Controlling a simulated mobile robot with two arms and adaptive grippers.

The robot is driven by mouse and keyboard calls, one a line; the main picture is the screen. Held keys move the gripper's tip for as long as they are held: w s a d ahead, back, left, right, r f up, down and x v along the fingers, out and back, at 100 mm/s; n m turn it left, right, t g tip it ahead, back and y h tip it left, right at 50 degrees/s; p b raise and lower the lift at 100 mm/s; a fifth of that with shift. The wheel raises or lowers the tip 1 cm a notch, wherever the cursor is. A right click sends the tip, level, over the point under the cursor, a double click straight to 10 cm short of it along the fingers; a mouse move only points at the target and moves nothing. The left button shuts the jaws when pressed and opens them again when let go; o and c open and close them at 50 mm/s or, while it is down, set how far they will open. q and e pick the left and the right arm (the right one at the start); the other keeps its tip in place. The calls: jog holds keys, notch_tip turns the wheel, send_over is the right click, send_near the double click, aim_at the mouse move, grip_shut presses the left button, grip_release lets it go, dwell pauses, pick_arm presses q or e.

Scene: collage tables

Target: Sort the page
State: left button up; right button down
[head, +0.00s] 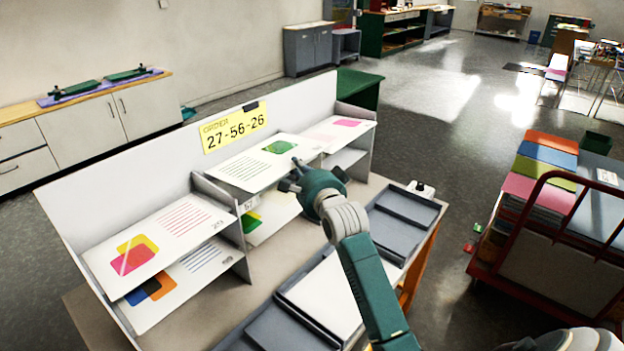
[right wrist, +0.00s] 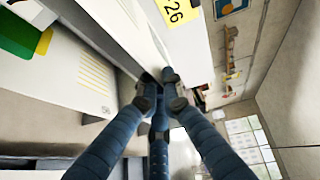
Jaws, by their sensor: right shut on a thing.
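The order card (head: 233,128) on the sorter's white back board reads 27-56-26. My right gripper (head: 303,180) is at the front edge of a white page (head: 262,163) with text lines and a green shape, at the upper middle of the sorter. It is shut on that page; the fingers (right wrist: 160,90) meet at a pale edge in the right wrist view. A page with pink and yellow shapes (head: 160,240) lies upper left, one with blue and orange shapes (head: 180,285) below it. A green-and-yellow page (head: 270,217) lies lower middle, a pink-marked page (head: 335,132) upper right. My left gripper is out of view.
Grey trays (head: 408,207) stand in front of the sorter on the right; a white sheet (head: 325,290) lies in the tray area nearer me. A red-framed cart (head: 545,215) with coloured sheets is at the right. Grey dividers (head: 225,195) separate the shelf bays.

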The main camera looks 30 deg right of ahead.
jog(key=w, duration=0.1)
jog(key=w+a+f+b, duration=0.1)
jog(key=shift+w+b, duration=0.3)
jog(key=shift+d+f+b, duration=0.1)
jog(key=shift+f+b, duration=0.9)
jog(key=shift+f, duration=1.35)
jog(key=c, duration=1.8)
grip_release()
jog(key=shift+s, duration=0.1)
jog(key=shift+c, duration=0.2)
jog(key=shift+s, duration=0.1)
jog(key=v, duration=1.2)
